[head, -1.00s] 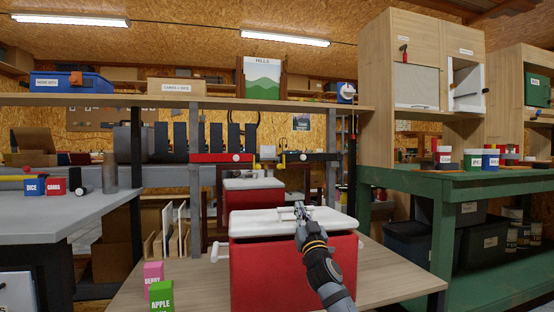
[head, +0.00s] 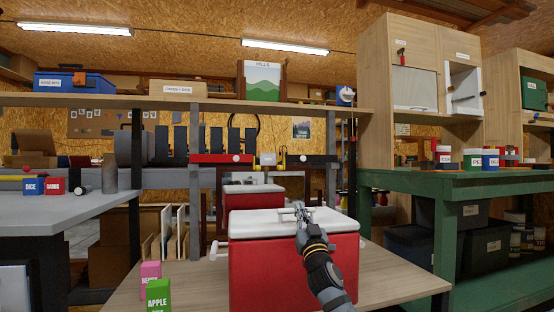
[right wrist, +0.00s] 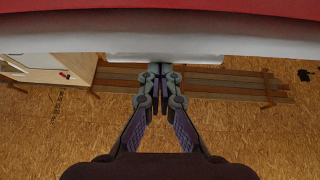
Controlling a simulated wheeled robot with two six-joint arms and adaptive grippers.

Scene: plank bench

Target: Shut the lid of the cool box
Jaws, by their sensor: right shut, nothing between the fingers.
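The red cool box (head: 290,275) stands on the wooden bench in the middle of the head view. Its white lid (head: 255,223) lies flat over the top, with no clear gap along the front edge. My right gripper (head: 298,209) is shut and empty, its fingertips at the front middle of the lid by a pale bar. In the right wrist view, the closed fingertips (right wrist: 160,70) are just at a white tab of the lid (right wrist: 165,48); I cannot tell whether they touch. The red body is above the lid there. My left gripper is not in view.
Green apple (head: 158,295) and pink berry (head: 150,272) cartons stand left of the cool box on the bench (head: 205,280). A smaller matching red box (head: 253,200) shows behind, perhaps a reflection. A green workbench (head: 470,185) is to the right.

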